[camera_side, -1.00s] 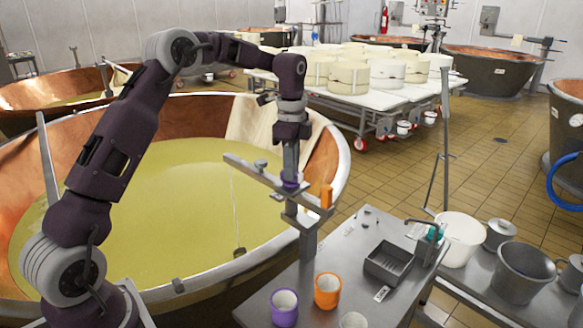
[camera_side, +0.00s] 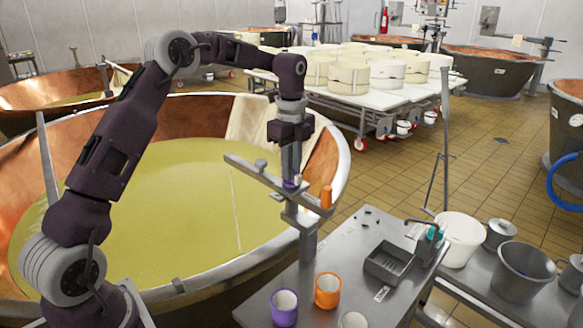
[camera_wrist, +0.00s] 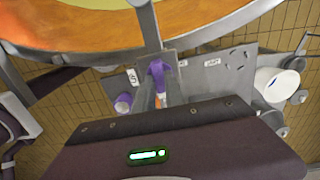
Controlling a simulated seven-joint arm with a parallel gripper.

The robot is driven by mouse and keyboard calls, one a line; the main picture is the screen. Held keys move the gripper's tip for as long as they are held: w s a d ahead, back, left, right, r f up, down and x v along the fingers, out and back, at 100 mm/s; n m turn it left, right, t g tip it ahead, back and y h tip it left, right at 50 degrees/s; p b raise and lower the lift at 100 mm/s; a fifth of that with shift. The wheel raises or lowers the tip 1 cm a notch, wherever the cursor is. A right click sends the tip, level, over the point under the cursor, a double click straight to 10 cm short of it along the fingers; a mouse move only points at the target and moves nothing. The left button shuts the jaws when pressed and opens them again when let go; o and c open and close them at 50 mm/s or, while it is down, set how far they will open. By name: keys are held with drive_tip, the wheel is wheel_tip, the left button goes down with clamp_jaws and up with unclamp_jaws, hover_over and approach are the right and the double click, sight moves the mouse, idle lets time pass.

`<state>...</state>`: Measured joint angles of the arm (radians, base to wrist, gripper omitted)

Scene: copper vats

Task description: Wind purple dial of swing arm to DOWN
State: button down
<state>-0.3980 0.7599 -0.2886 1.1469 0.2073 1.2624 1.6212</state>
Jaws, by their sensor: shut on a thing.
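The swing arm (camera_side: 250,172) is a grey metal bar on a post at the vat's rim, reaching over the yellow liquid. Its purple dial (camera_side: 289,184) sits near the post, mostly hidden by my gripper (camera_side: 290,176) in the side view. My gripper points straight down and is shut on the dial. In the wrist view the purple dial (camera_wrist: 158,70) shows between my fingers. A thin cord (camera_side: 234,205) hangs from the bar's outer end to the liquid.
The copper vat (camera_side: 330,165) lies beneath. A steel table (camera_side: 255,308) in front holds a purple cup (camera_side: 284,308), an orange cup (camera_side: 328,291) and a grey tray (camera_side: 388,262).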

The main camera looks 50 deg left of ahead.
drive_tip(key=shift+r, duration=0.1)
drive_tip(key=c, duration=1.4)
unclamp_jaws()
wheel_tip(320, 180, up, 7)
